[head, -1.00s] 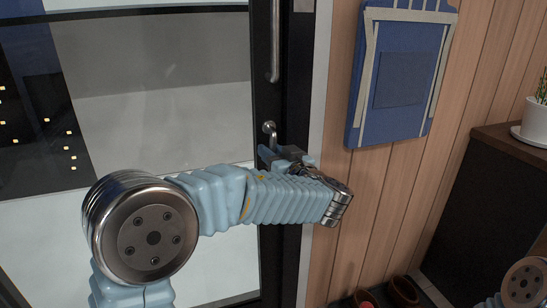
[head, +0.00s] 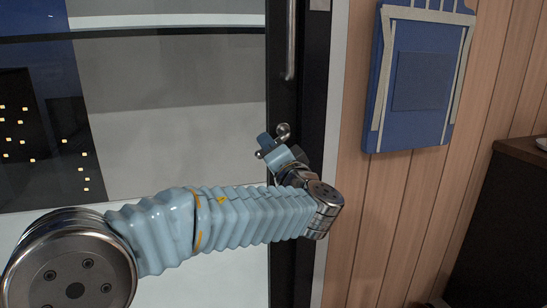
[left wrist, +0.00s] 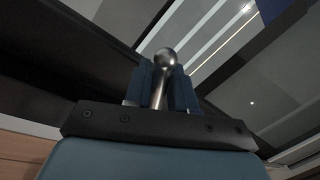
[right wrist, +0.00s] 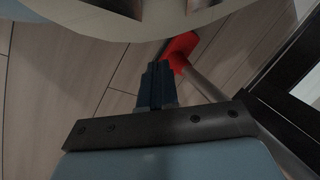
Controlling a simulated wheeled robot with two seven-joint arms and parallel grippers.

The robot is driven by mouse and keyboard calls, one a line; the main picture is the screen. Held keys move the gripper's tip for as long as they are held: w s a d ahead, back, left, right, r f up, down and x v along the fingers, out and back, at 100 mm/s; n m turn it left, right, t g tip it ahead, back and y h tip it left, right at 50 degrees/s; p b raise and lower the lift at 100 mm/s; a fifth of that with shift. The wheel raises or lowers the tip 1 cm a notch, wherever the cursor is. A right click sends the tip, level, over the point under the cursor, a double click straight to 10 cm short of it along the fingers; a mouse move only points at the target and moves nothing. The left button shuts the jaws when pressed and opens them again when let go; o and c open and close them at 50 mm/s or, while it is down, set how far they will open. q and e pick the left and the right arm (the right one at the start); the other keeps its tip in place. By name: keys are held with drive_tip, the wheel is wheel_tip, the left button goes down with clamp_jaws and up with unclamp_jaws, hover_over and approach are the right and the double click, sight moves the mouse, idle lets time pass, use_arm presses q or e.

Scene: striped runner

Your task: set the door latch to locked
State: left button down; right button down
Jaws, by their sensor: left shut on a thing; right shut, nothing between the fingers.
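The door latch (head: 283,129) is a small metal lever on the dark frame of the glass door, below a long bar handle. It slants down and to the left in the head view. My left gripper (head: 270,148) is at the latch and shut on its lever. In the left wrist view the lever's round metal end (left wrist: 166,57) stands out between the blue fingers. The fingers hide part of the lever. My right gripper (right wrist: 155,78) is shut and empty, and shows only in the right wrist view, above a plank floor.
The vertical bar handle (head: 290,45) is above the latch. A blue wall panel (head: 420,80) hangs on the wood wall to the right. A dark cabinet (head: 505,210) stands further right. A red object (right wrist: 182,48) and a grey pole are near my right gripper.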

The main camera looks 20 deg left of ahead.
use_arm(q)
drive_tip(key=m, duration=0.1)
drive_tip(key=r+m, duration=0.1)
drive_tip(key=m, duration=0.1)
drive_tip(key=shift+s+a+t, duration=0.15)
drive_tip(key=shift+a+t, duration=0.05)
drive_tip(key=shift+t, duration=0.1)
drive_tip(key=shift+r+m+t+h, duration=0.15)
drive_tip(key=shift+r+m+h, duration=0.2)
drive_tip(key=shift+m, duration=0.6)
drive_tip(key=shift+r+m+t+h, duration=0.15)
drive_tip(key=shift+r+m+h, duration=0.15)
drive_tip(key=shift+m, duration=0.65)
drive_tip(key=c, duration=1.1)
unclamp_jaws()
drive_tip(key=shift+s, duration=0.1)
drive_tip(key=v, duration=1.3)
drive_tip(key=shift+s+d, duration=0.15)
drive_tip(key=shift+s, duration=0.15)
